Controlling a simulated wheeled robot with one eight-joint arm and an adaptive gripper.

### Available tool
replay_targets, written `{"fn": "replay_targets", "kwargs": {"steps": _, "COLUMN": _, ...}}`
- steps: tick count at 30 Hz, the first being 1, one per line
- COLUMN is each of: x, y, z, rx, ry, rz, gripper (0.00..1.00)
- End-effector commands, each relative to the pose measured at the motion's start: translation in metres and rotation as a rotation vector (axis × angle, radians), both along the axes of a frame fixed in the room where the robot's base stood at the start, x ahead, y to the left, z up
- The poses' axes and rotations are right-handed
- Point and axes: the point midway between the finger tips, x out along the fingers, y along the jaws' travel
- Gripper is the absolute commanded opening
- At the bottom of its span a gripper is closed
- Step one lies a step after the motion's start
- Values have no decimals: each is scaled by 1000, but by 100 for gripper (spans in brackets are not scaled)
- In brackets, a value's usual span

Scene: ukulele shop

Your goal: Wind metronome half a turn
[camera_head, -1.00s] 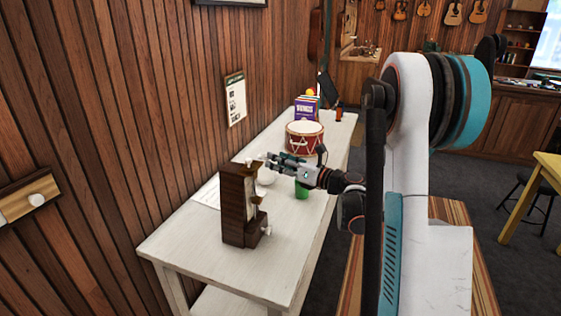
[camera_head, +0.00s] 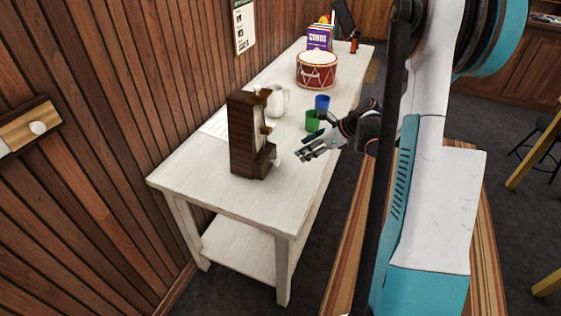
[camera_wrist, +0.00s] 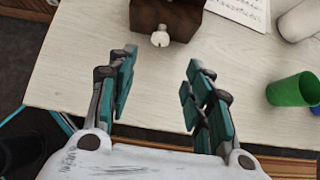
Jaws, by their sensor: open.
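The metronome (camera_head: 246,135) is a dark brown wooden case standing upright near the front of the white table. A small pale winding knob (camera_head: 276,160) sticks out low on its right side. In the wrist view the knob (camera_wrist: 160,37) is on the dark base of the metronome (camera_wrist: 178,14) at the top, beyond my fingertips. My gripper (camera_head: 301,157) is at the table's right edge, to the right of the knob and apart from it. In the wrist view my gripper (camera_wrist: 158,72) is open with nothing between its teal-padded fingers.
A green cup (camera_head: 313,121), a blue cup (camera_head: 322,103) and a white mug (camera_head: 277,101) stand behind the metronome on the white table (camera_head: 205,182). A red drum (camera_head: 317,72) is farther back. The table's front end is clear.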

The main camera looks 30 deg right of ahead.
Motion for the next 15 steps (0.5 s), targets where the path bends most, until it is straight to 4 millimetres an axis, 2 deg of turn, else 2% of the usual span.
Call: {"fn": "replay_targets", "kwargs": {"steps": 15, "x": 51, "y": 40, "z": -66, "rx": 0, "ry": -2, "rz": 1, "gripper": 47}}
